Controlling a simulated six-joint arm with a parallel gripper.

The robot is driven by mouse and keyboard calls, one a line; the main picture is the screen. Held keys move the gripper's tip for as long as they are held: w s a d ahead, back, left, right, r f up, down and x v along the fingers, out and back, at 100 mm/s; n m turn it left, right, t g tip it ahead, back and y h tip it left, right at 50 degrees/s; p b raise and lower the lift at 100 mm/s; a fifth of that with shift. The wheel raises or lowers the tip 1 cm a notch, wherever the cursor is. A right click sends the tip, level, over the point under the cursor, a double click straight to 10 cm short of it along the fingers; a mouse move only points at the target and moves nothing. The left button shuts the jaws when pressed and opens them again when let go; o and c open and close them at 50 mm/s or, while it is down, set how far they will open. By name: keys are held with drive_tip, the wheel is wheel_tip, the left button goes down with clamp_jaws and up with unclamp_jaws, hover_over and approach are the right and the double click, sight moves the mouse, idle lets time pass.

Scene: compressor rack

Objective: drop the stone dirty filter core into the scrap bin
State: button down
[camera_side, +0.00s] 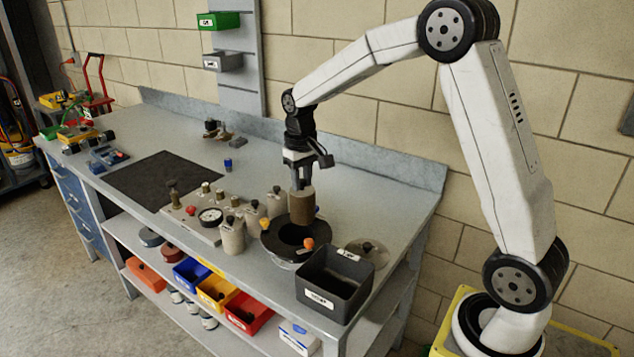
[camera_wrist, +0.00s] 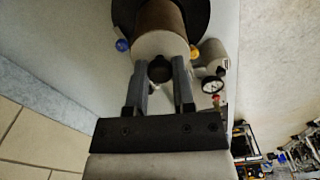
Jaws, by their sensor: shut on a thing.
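My gripper (camera_side: 302,181) is shut on a brown filter core (camera_side: 302,207), which hangs upright just above a dark round housing (camera_side: 270,243) with an open centre. In the wrist view, the fingers (camera_wrist: 160,75) close on a dark knob at the core's pale end cap (camera_wrist: 160,46); the brown side of the core shows beyond it. The dark grey open bin (camera_side: 330,300) with a white label stands at the bench's front right corner, in front of and to the right of the core. I cannot read its label, and its inside looks empty.
A round lid (camera_side: 367,252) with a knob lies behind the bin. Several pale canisters (camera_side: 232,236) and a gauge (camera_side: 210,216) stand left of the housing. A dark mat (camera_side: 165,178) lies farther left. The bench behind the housing is clear.

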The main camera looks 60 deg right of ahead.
drive_tip(key=s+a+f, duration=0.1)
drive_tip(key=s+a, duration=0.3)
drive_tip(key=s, duration=0.9)
drive_tip(key=shift+f, duration=0.25)
wheel_tip(320, 180, down, 6)
idle(0.3)
drive_tip(key=shift+c, duration=1.9)
unclamp_jaws()
wheel_tip(320, 180, up, 8)
